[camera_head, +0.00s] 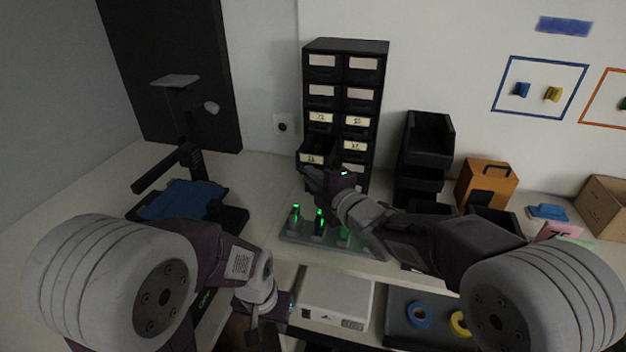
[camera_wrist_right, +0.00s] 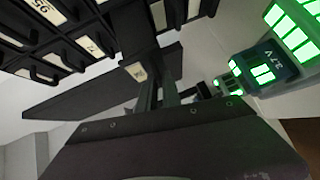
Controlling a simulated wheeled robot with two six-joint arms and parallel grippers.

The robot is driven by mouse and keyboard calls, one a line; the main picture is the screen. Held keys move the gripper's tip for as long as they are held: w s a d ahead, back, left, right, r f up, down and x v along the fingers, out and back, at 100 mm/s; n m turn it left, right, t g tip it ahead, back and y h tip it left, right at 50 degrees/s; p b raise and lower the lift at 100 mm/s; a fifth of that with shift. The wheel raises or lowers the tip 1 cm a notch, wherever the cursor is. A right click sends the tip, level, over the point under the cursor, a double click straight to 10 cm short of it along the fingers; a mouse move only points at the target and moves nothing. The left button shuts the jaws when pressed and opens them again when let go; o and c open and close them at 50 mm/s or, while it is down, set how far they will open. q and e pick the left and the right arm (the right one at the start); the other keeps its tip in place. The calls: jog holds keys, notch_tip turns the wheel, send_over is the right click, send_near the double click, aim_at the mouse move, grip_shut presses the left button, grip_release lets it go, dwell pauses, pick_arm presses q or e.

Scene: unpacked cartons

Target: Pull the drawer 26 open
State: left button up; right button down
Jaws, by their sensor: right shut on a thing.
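The black drawer cabinet (camera_head: 346,46) stands against the wall in the head view, with pale labels on its drawers. One drawer in its left column, fourth row (camera_head: 318,150), sticks out from the cabinet front; its label appears to read 26, though it is small. My right gripper (camera_head: 318,178) is at this drawer's front. In the right wrist view the fingers (camera_wrist_right: 158,98) are shut at the front of the pulled-out drawer (camera_wrist_right: 95,88), by its label; the handle is mostly hidden. My left gripper (camera_head: 268,318) hangs low, away from the cabinet; its jaw opening is unclear.
A board with green-lit battery cells (camera_head: 320,222) lies just below the right gripper; the cells also show close by in the right wrist view (camera_wrist_right: 262,72). Black stacked bins (camera_head: 428,135) and an orange box (camera_head: 487,183) stand right of the cabinet. A black stand (camera_head: 190,130) is at left.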

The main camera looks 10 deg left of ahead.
jog(key=c, duration=1.5)
grip_release()
jog(key=shift+s, duration=0.25)
jog(key=shift+w, duration=0.15)
jog(key=v, duration=0.9)
jog(key=shift+b, duration=0.3)
